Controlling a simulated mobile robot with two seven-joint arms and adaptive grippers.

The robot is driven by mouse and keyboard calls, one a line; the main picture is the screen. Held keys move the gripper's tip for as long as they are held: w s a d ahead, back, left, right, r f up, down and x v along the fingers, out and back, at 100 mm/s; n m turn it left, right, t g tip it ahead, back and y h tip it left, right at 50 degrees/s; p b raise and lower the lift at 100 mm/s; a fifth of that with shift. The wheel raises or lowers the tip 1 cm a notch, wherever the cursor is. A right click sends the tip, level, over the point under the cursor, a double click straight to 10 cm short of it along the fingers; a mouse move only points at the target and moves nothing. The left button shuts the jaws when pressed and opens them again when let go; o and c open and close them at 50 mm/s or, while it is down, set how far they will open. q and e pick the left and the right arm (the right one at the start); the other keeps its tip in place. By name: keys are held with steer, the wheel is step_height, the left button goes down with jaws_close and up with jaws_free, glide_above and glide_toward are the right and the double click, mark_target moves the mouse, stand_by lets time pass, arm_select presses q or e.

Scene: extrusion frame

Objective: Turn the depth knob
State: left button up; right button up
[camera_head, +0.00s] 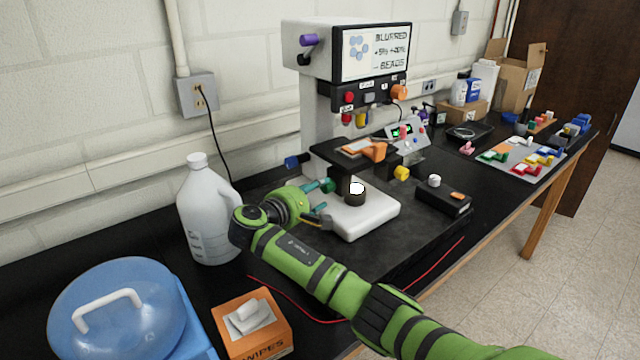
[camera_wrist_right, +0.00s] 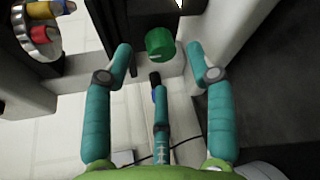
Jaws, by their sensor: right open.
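A green knob (camera_wrist_right: 160,44) with a pale line on its face shows in the right wrist view, ahead of my right gripper (camera_wrist_right: 159,58). The teal fingers are spread on either side of it, with visible gaps, and a further finger is below. They hold nothing. In the head view my right gripper (camera_head: 325,201) is at the left side of the microscope-like machine (camera_head: 318,120), low by its white base (camera_head: 372,218). No readable label shows which knob is the depth knob. My left gripper is not in view.
A blue knob (camera_head: 293,162) sticks out left of the machine. A white jug (camera_head: 208,210), wipes box (camera_head: 262,338) and blue-lidded container (camera_head: 118,318) stand to the left. A black box (camera_head: 443,199) is right of the base. A red cable (camera_head: 290,297) lies in front.

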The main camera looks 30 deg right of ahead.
mark_target(324, 188)
steer(key=x, duration=0.2)
steer(key=shift+w+d+f+p, duration=0.1)
steer(key=shift+w+d+p, duration=0.1)
steer(key=shift+d+p, duration=0.1)
steer(key=shift+w+d+f, duration=0.25)
steer(key=shift+w+d, duration=0.15)
steer(key=shift+d, duration=0.1)
steer(key=c, duration=0.7)
steer(key=shift+s, duration=0.1)
steer(key=c, duration=0.3)
steer(key=shift+a, duration=0.1)
steer(key=shift+c, duration=0.2)
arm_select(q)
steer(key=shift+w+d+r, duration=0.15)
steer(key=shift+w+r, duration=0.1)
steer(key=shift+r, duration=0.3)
arm_select(e)
steer(key=shift+f, duration=0.1)
